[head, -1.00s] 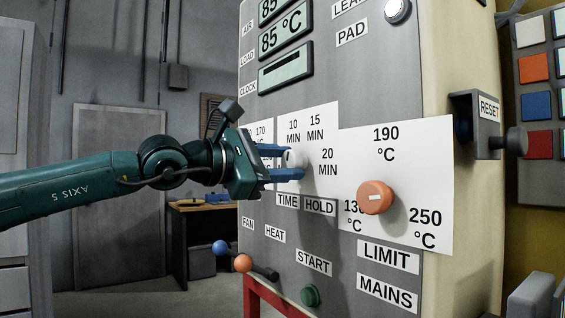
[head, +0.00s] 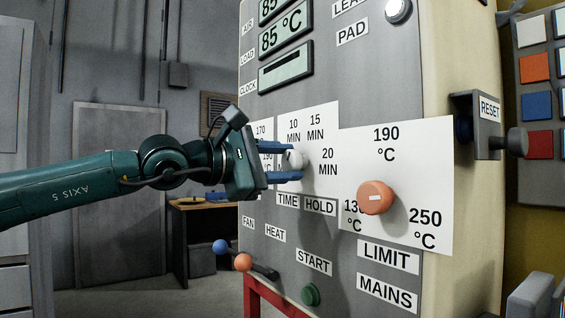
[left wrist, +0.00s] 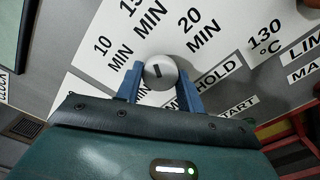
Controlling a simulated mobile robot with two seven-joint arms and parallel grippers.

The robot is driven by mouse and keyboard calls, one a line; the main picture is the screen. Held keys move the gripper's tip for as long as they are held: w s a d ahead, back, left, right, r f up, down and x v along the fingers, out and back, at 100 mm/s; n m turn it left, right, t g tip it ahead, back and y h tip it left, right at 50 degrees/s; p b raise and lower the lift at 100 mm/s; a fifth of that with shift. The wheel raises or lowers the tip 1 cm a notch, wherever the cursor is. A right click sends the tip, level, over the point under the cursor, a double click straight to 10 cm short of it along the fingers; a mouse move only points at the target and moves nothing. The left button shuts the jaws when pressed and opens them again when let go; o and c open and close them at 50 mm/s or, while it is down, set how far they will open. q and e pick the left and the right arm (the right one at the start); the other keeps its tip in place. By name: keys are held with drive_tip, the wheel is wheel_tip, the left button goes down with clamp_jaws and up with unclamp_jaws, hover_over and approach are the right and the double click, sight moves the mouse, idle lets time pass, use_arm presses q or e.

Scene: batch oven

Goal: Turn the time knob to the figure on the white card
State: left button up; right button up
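The time knob (head: 294,159) is a small pale knob on the oven's front panel, above the TIME label. Its dial sheet (head: 323,185) shows 10, 15 and 20 MIN. My left gripper (head: 288,163) reaches in from the left, one finger above and one below the knob. In the left wrist view, the fingers (left wrist: 160,82) lie against both sides of the knob (left wrist: 168,79). The knob's dark mark points up and left in that view, between 10 and 15 MIN and nearer 15. I cannot pick out a separate card with a set figure. My right gripper is not in view.
The orange limit knob (head: 376,197) sticks out to the right, on a sheet with 130, 190 and 250 °C. Below are a green START button (head: 310,294) and levers with blue (head: 220,247) and orange (head: 242,263) balls. The RESET box (head: 476,125) juts out at the right.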

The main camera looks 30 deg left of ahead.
use_arm(q)
drive_tip(key=o, duration=0.4)
drive_tip(key=shift+s+a, duration=0.25)
drive_tip(key=shift+s, duration=0.3)
drive_tip(key=b+v, duration=0.4)
drive_tip(key=v, duration=0.8)
drive_tip(key=shift+b, duration=0.4)
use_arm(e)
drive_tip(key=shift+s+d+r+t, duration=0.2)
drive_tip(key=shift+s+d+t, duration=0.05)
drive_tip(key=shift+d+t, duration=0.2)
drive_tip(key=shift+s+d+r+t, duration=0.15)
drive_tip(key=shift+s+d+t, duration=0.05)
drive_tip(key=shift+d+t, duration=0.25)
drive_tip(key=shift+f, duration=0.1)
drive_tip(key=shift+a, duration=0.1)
